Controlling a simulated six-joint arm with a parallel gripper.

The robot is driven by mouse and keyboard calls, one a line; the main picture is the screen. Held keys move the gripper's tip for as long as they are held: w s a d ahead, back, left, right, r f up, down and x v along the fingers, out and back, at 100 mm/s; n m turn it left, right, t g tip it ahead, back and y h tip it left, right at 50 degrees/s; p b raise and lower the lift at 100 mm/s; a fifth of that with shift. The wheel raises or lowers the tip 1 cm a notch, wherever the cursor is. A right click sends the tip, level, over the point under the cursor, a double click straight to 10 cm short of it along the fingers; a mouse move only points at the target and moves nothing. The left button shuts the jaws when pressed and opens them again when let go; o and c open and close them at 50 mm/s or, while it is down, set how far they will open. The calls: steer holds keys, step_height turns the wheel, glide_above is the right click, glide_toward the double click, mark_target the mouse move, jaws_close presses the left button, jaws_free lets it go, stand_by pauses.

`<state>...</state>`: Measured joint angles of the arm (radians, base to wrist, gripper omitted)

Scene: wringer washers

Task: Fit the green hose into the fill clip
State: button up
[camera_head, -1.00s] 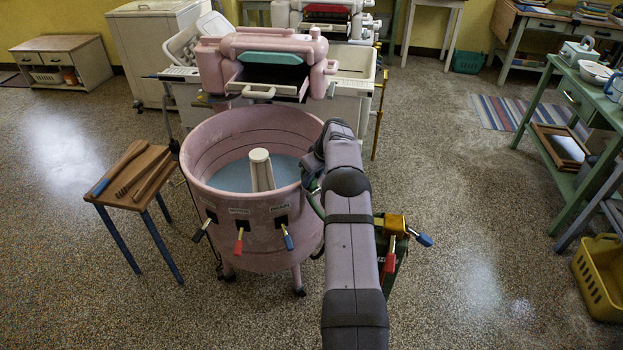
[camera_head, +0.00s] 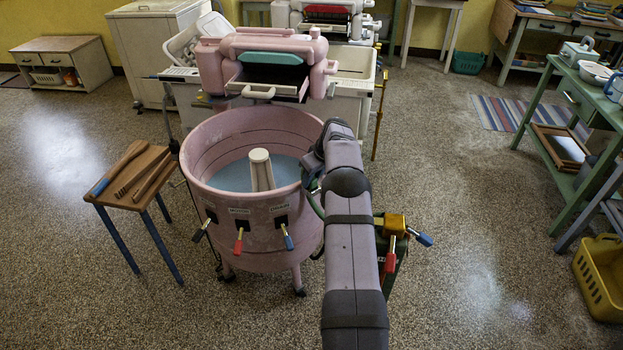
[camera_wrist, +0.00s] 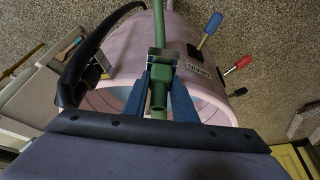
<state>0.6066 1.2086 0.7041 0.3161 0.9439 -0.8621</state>
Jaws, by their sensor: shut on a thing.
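In the wrist view, my gripper (camera_wrist: 163,73) has its blue fingers closed on the thick green end piece of the green hose (camera_wrist: 165,25), near the tub's rim. A small metal clip (camera_wrist: 163,56), perhaps the fill clip, shows just beyond the fingertips, in line with the hose. I cannot tell whether the hose is seated in it. In the head view, the pink washer tub (camera_head: 262,232) stands left of my arm, and a bit of green hose (camera_head: 315,203) shows beside the arm. My arm hides the gripper there.
A black hose (camera_wrist: 85,60) curves over the rim at the left of the wrist view. Levers stick out of the tub front, including a blue-handled one (camera_head: 288,238). A yellow tap block (camera_head: 392,224) stands right of my arm. A small wooden-topped table (camera_head: 135,180) stands left.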

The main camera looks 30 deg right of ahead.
steer(key=shift+s+a+f, duration=0.1)
steer(key=shift+f, duration=0.2)
steer(key=o, duration=1.1)
steer(key=shift+f, duration=0.1)
steer(key=shift+a, duration=0.15)
steer(key=shift+c, duration=0.5)
steer(key=o, duration=0.4)
steer(key=shift+o, duration=0.2)
steer(key=shift+r, duration=0.2)
steer(key=shift+d, duration=0.2)
